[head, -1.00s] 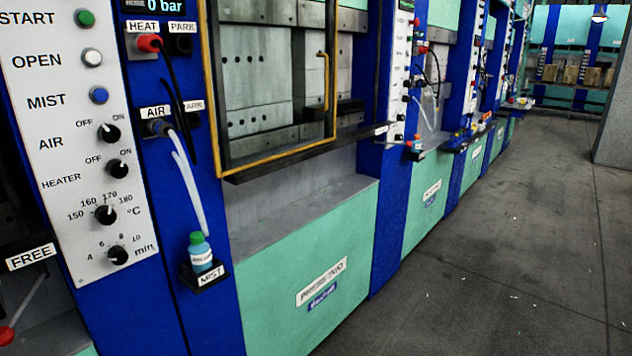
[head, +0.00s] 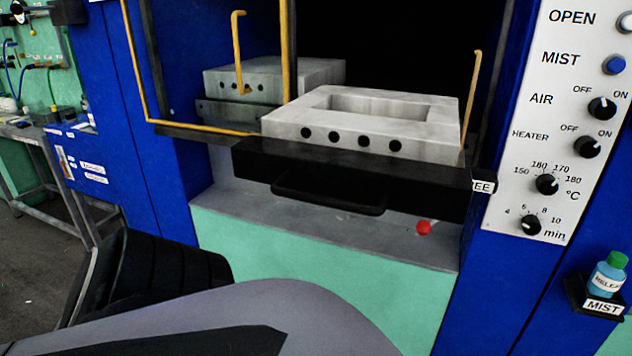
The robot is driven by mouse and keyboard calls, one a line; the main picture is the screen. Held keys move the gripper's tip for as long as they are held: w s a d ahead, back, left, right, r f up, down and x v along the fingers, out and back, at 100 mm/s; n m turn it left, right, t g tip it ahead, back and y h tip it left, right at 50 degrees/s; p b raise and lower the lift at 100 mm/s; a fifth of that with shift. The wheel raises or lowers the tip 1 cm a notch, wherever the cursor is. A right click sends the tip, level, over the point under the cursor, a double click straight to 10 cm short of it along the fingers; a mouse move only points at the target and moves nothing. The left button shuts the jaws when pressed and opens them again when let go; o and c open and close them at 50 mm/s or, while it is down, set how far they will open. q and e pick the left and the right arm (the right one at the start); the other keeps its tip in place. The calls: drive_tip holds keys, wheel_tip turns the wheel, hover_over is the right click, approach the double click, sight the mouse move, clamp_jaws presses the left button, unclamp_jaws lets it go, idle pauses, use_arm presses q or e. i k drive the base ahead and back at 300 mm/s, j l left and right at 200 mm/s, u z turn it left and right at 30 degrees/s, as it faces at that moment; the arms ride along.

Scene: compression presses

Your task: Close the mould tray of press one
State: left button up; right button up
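The mould tray (head: 345,172) of the press is a black drawer that stands pulled out of the dark press opening. A dark bar handle (head: 330,198) runs along its lower front. A pale grey mould block (head: 370,122) with a rectangular hollow and a row of dark holes in its front sits on the tray. Which press number this is cannot be read. A grey and black part of my own arm fills the bottom of the view. Neither of my grippers is in view.
A yellow-framed guard (head: 137,75) stands at the opening's left. A second grey block (head: 250,82) sits behind it. The control panel (head: 560,100) is at the right, with a mist bottle (head: 608,272) below. A red knob (head: 423,227) is under the tray. A workbench (head: 40,138) stands at far left.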

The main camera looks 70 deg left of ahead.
sight(369, 152)
drive_tip(key=u, duration=1.85)
